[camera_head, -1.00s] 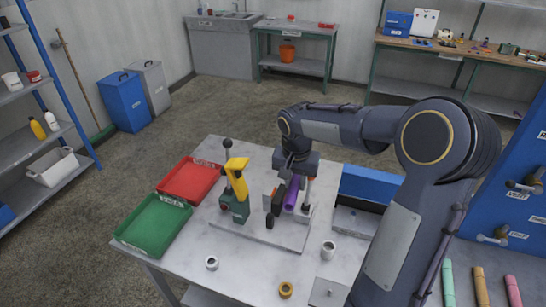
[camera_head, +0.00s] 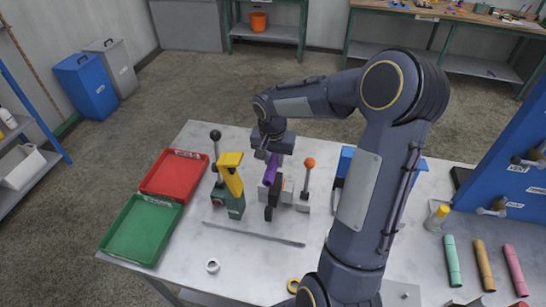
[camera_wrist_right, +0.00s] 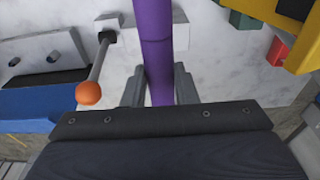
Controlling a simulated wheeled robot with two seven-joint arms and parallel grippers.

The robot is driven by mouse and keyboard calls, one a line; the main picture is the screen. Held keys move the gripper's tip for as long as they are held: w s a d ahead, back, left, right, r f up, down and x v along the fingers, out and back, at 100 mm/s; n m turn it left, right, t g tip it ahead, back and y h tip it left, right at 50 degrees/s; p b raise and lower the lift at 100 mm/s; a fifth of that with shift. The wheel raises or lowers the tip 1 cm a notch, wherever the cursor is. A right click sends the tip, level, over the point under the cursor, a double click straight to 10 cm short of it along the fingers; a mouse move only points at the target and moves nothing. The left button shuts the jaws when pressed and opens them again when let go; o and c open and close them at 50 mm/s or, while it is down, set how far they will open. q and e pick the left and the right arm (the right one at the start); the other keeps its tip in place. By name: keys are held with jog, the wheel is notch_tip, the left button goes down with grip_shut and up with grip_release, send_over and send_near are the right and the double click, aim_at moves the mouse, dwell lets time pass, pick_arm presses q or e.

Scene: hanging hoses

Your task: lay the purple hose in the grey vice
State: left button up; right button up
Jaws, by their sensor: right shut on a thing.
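The purple hose (camera_head: 271,168) is in my right gripper (camera_head: 268,152), slanting just above and behind the vice in the head view. In the wrist view the hose (camera_wrist_right: 155,40) runs between the two fingers of my right gripper (camera_wrist_right: 158,85), which are shut on it. The grey vice (camera_head: 300,206) stands on the table, with an orange-knobbed lever (camera_head: 309,163). Pale grey blocks, apparently the vice, show beside the hose in the wrist view. I cannot tell whether the hose touches the vice. My left gripper is not in view.
A green and yellow device (camera_head: 231,180) with a black-knobbed lever stands left of the vice. Red (camera_head: 175,175) and green (camera_head: 142,230) trays lie farther left. A blue block (camera_head: 345,163) is to the right. Small rings and coloured hose pieces lie nearer.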

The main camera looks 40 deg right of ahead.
jog(key=shift+f+b, duration=1.85)
jog(key=shift+f, duration=1.05)
jog(key=shift+b, duration=0.45)
jog(key=shift+a, duration=0.15)
jog(key=shift+s+f+b, duration=0.1)
jog(key=shift+f+b, duration=0.05)
jog(key=shift+b, duration=0.3)
jog(key=shift+d+f, duration=0.25)
jog(key=shift+f, duration=0.15)
jog(key=shift+a+f+b, duration=0.15)
jog(key=shift+b, duration=0.25)
jog(key=shift+f, duration=0.2)
jog(key=shift+f+b, duration=0.1)
jog(key=shift+b, duration=0.2)
jog(key=shift+f+b, duration=0.45)
jog(key=shift+f, duration=0.05)
